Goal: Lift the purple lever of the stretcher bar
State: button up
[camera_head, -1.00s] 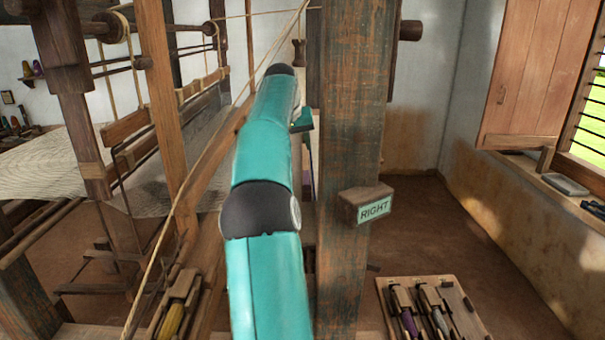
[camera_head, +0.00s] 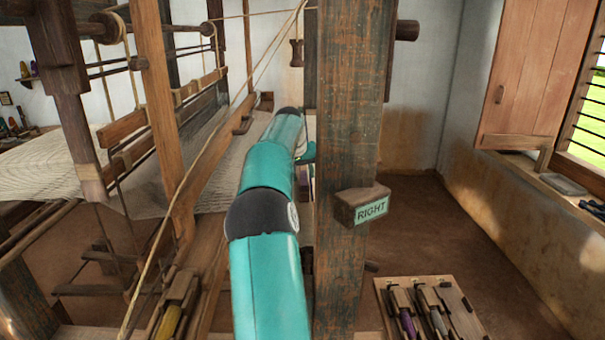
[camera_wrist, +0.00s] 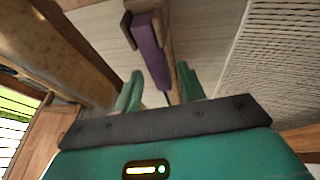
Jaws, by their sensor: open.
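The purple lever (camera_wrist: 150,52) shows in the wrist view, running from the top centre down toward the space between my fingers. It lies along a brown wooden bar (camera_wrist: 168,45), which seems to be the stretcher bar, with a dark bracket at its upper end. My gripper (camera_wrist: 160,82) is open, with one green finger on each side of the lever's lower end in the picture. I cannot tell whether either finger touches it. In the head view my teal arm reaches forward beside the post, and the lever cannot be made out clearly there.
A thick wooden post (camera_head: 350,110) with a RIGHT sign block (camera_head: 362,207) stands just right of my arm. Woven cloth (camera_wrist: 275,60) lies right of the bar in the wrist view. A tool board (camera_head: 455,300) sits at the lower right. Loom frames and cords crowd the left.

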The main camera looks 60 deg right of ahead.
aim_at(303, 182)
grip_shut()
jog(key=shift+r, duration=0.15)
jog(key=h, duration=0.1)
jog(key=a+r+t+h, duration=0.1)
jog(key=h, duration=0.1)
jog(key=t+h, duration=0.1)
jog(key=shift+s+a+r, duration=0.25)
jog(key=shift+s, duration=0.05)
jog(key=h, duration=0.1)
jog(key=a+t+h, duration=0.1)
jog(key=h, duration=0.1)
jog(key=shift+s+a+r+m+h, duration=0.15)
jog(key=shift+s+r+m+h, duration=0.1)
jog(key=shift+r+m+h, duration=0.15)
jog(key=shift+s+a+r+t+h, duration=0.15)
jog(key=shift+s+a+t+h, duration=0.15)
jog(key=shift+t+h, duration=0.35)
jog(key=shift+h, duration=0.25)
